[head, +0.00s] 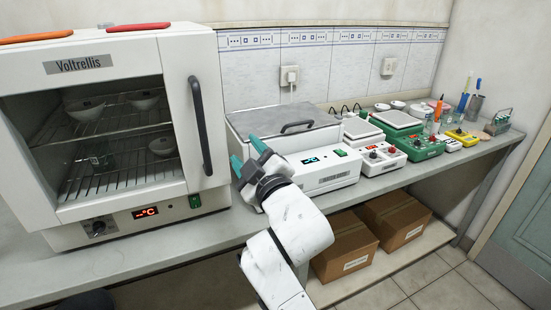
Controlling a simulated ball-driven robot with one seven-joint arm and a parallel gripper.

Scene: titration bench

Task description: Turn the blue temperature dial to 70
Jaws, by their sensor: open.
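No blue dial can be made out in the head view. A white bath-like unit (333,174) with a grey lid and black handle stands at the middle of the bench. Its front has a small display with cyan marks (311,160), too small to read, and a green switch (340,153). My gripper (247,155) is open, with teal fingertips apart and nothing seen between them. It is in front of this unit's left end and hides part of its front. I cannot tell whether it touches the unit.
A white Voltrellis oven (178,100) with a dark knob (98,228) stands left of my gripper. Cardboard boxes (345,245) sit under the bench. A narrow bench strip (150,255) in front is clear.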

